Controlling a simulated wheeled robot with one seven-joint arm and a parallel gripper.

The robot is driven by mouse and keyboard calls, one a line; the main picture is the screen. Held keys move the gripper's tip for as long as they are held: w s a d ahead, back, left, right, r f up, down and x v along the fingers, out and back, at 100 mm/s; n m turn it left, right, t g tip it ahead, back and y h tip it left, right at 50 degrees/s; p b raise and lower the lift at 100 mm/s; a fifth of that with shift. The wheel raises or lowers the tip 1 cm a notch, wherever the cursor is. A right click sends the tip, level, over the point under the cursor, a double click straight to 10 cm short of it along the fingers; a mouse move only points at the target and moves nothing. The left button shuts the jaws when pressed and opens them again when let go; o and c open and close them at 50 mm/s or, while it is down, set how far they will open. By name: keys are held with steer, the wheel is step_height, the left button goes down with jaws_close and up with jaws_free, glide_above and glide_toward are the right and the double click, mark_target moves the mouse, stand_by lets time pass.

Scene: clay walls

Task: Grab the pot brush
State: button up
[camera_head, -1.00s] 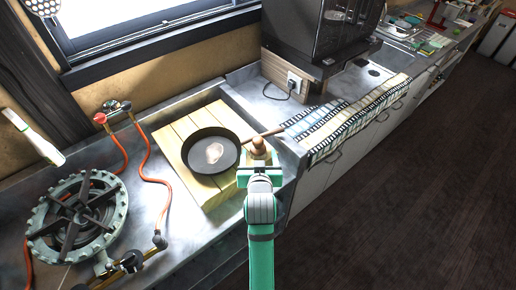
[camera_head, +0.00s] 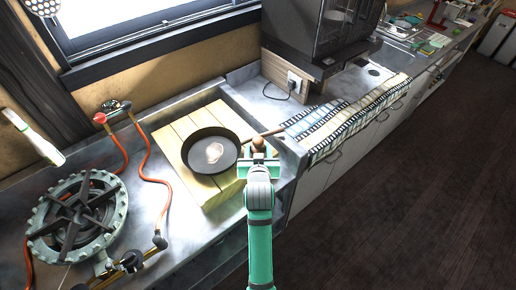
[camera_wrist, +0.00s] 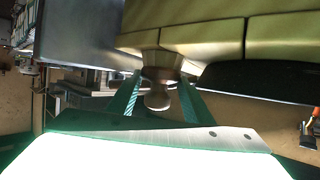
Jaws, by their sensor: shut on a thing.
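The pot brush (camera_head: 258,144) has a rounded wooden knob and stands at the right front edge of the wooden board, just below the pan's handle. My gripper (camera_head: 258,158) is at the brush from the near side, with its green fingers shut on it. In the wrist view the brush's brown knob (camera_wrist: 158,98) lies between the two fingers (camera_wrist: 158,106), with its wider part against the board. The brush's lower part is mostly hidden in the head view by my gripper.
A dark frying pan (camera_head: 210,150) with a pale blob in it sits on the wooden board (camera_head: 185,128), close left of my gripper. A gas burner (camera_head: 78,215) with orange hoses is at left. A striped cloth (camera_head: 350,118) covers the counter at right.

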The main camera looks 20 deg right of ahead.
steer(key=shift+s+r, duration=0.1)
steer(key=shift+r, duration=0.05)
steer(key=s+a, duration=0.2)
steer(key=s, duration=0.6)
steer(key=s+a, duration=0.3)
steer(key=s, duration=0.6)
steer(key=shift+a, duration=0.35)
